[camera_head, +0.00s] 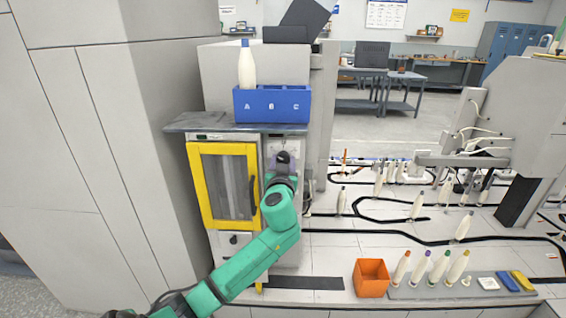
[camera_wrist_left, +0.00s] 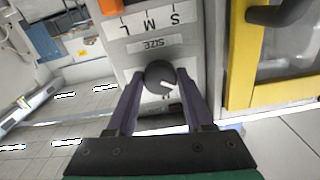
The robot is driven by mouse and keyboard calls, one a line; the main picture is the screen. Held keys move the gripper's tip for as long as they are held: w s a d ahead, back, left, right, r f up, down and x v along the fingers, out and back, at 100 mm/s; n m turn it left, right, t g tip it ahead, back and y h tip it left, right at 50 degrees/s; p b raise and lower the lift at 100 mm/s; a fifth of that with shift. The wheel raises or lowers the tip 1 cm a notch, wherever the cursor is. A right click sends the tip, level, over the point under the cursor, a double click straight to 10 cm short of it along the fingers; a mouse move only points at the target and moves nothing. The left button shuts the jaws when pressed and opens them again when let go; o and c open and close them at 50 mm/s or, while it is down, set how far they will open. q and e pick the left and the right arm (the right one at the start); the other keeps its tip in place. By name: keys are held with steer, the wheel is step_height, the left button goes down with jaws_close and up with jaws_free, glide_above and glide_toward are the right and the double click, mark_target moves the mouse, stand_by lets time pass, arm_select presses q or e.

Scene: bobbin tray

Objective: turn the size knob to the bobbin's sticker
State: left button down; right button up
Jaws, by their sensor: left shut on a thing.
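The size knob (camera_wrist_left: 160,76) is a dark round knob with a white pointer mark, on a grey panel below a SIZE label (camera_wrist_left: 153,44) that reads upside down in the left wrist view. The letters S, M and L stand above it in that view. The pointer slants to the lower right there, away from the letters. My left gripper (camera_wrist_left: 160,84) is shut on the knob, a finger on each side. In the head view my left gripper (camera_head: 283,160) hides the knob. A white bobbin (camera_head: 246,68) with a blue top stands in compartment A; I cannot make out a sticker.
The blue A-B-C box (camera_head: 272,113) sits on a grey shelf above the yellow-framed door (camera_head: 194,185), close left of my gripper. An orange bin (camera_head: 371,278) and several bobbins on a grey mat (camera_head: 405,292) stand at the lower right.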

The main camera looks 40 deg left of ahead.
arm_select(q)
steer(key=m, duration=0.2)
steer(key=shift+m, duration=0.4)
steer(key=m, duration=0.2)
steer(key=shift+m+p, duration=0.35)
steer(key=shift+m, duration=0.05)
steer(key=m+p, duration=0.1)
steer(key=m, duration=0.4)
steer(key=shift+r+p, duration=0.1)
steer(key=shift+p, duration=0.25)
steer(key=m+p, duration=0.2)
steer(key=m, duration=0.4)
steer(key=shift+m+p, duration=0.4)
steer(key=m+p, duration=0.1)
steer(key=m, duration=0.2)
steer(key=shift+p, duration=0.35)
steer(key=shift+m+p, duration=0.55)
steer(key=shift+m, duration=0.75)
steer(key=shift+c, duration=1.4)
jaws_free()
